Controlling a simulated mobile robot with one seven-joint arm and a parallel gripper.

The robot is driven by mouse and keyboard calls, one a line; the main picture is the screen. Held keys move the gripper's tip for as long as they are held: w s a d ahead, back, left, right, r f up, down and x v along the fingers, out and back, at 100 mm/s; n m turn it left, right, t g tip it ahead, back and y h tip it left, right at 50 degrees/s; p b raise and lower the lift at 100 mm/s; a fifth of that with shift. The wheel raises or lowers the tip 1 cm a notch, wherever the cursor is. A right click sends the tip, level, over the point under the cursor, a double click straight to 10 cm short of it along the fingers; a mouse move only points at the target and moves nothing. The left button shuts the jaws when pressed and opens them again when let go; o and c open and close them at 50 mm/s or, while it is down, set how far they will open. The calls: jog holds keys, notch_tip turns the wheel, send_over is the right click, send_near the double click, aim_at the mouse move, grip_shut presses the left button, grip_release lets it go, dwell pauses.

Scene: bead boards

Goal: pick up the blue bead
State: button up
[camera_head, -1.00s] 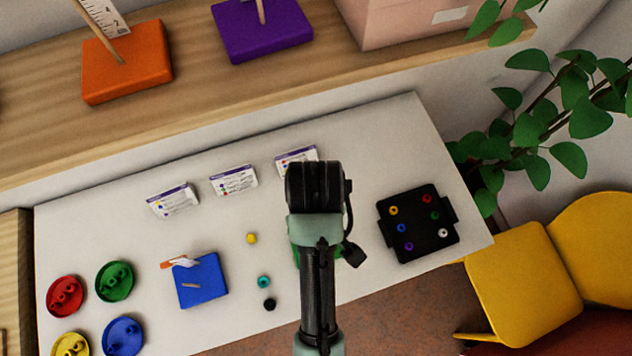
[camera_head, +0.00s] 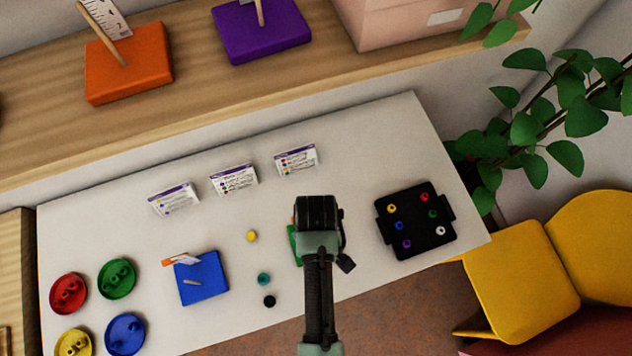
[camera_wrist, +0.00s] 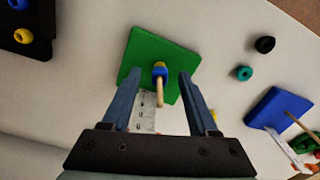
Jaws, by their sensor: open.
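In the wrist view, a blue bead (camera_wrist: 160,72) sits around a wooden peg on a green board (camera_wrist: 139,50), with a yellow piece against it near the peg's base. My gripper (camera_wrist: 158,76) is open, one finger on each side of the peg and bead, apparently without touching. A ruler-like strip lies between the fingers. In the head view my gripper (camera_head: 318,212) covers most of the green board (camera_head: 294,240), and the peg is hidden. Another blue bead (camera_head: 400,228) sits in the black tray (camera_head: 420,248); it also shows in the wrist view (camera_wrist: 23,36).
A yellow bead (camera_head: 252,236), a teal bead (camera_head: 263,279) and a black bead (camera_head: 269,301) lie on the white table (camera_head: 350,150). A blue board (camera_head: 203,285) with a peg stands left of them. Coloured dishes (camera_head: 125,335) are at far left, cards (camera_head: 233,180) behind.

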grip_shut()
dwell(0.5)
notch_tip(320, 180, up, 10)
jog(key=shift+b, duration=0.5)
